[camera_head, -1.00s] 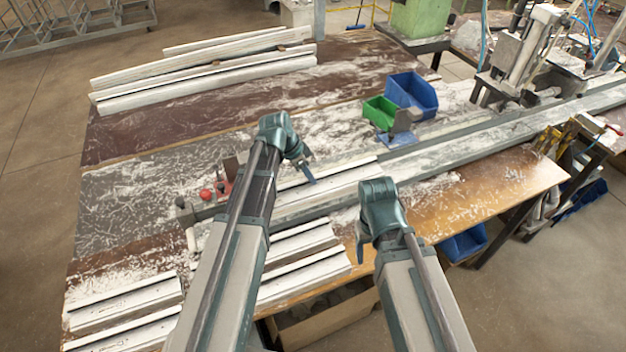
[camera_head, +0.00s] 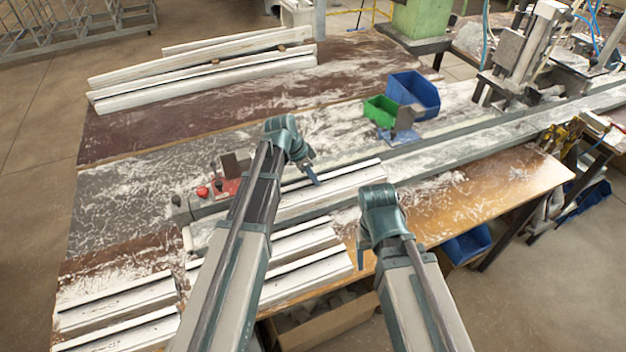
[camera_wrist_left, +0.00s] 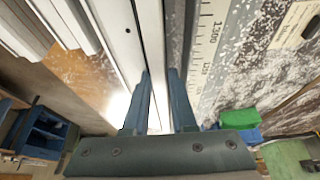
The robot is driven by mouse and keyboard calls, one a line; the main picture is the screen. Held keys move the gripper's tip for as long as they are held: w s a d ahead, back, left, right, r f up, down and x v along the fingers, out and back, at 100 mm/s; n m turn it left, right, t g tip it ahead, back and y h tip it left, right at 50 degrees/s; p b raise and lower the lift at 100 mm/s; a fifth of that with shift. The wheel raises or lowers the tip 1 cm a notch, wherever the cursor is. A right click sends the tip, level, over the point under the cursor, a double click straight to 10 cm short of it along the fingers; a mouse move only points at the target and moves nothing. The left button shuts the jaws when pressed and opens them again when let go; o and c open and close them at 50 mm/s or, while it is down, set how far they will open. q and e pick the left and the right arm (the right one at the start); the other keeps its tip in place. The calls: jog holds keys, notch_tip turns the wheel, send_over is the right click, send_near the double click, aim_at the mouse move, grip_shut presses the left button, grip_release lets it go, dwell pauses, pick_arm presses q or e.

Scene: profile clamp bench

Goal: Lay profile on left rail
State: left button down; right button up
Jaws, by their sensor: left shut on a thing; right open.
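A long white profile (camera_head: 345,186) lies lengthwise along the left part of the grey rail, and my left arm hides part of it. My left gripper (camera_head: 314,181) is shut on it from above, near its right part. In the left wrist view the profile (camera_wrist_left: 150,40) runs between the two fingers of the left gripper (camera_wrist_left: 159,78), beside a ruler scale (camera_wrist_left: 205,45). Whether it rests fully on the rail I cannot tell. My right gripper (camera_head: 361,250) is open and empty, in front of the rail near the table's front edge.
More white profiles (camera_head: 120,302) lie at the front left, and others (camera_head: 200,80) at the back. A clamp with red knobs (camera_head: 203,191) stands at the rail's left end. Green (camera_head: 380,108) and blue (camera_head: 415,92) bins stand behind the rail. A machine (camera_head: 530,50) is at the right.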

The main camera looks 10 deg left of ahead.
pick_arm(q)
jog(key=shift+f, duration=0.1)
jog(key=c, duration=0.7)
grip_release()
jog(key=shift+r, duration=0.25)
jog(key=p+v, duration=1.1)
jog(key=v, duration=0.1)
jog(key=s+d+n+g+y, duration=0.1)
jog(key=s+d+n, duration=0.1)
jog(key=s, duration=0.5)
jog(key=s+d+f+n+y, duration=0.1)
jog(key=s+d+n+y, duration=0.1)
jog(key=s+d, duration=0.3)
jog(key=s+d+n+g+y, duration=0.1)
jog(key=s+d+n, duration=0.2)
jog(key=s, duration=0.6)
jog(key=shift+s+d+f+n+g+y, duration=0.1)
jog(key=shift+d+f+n+g+y, duration=0.25)
jog(key=shift+d, duration=0.25)
jog(key=shift+f, duration=0.15)
